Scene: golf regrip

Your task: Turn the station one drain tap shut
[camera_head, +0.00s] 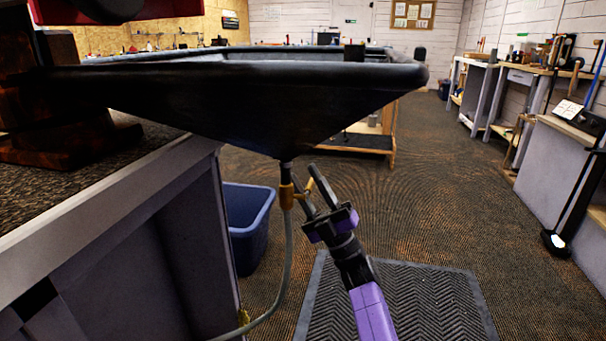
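The station one drain tap is a small brass tap (286,196) under the spout of the black funnel-shaped tray (270,105). Its short brass lever (304,189) sticks out to the right and slants up. A grey hose (288,255) runs down from the tap and curves left. My gripper (306,177), dark with purple parts, reaches up from the lower right. Its two fingers stand apart, with the lever showing between them. I cannot tell whether either finger touches the lever.
A grey workbench (150,240) stands close on the left, with a blue bin (247,225) beside it. A black ridged mat (405,300) lies on the floor below. Benches (520,75) line the right wall. The carpet between is clear.

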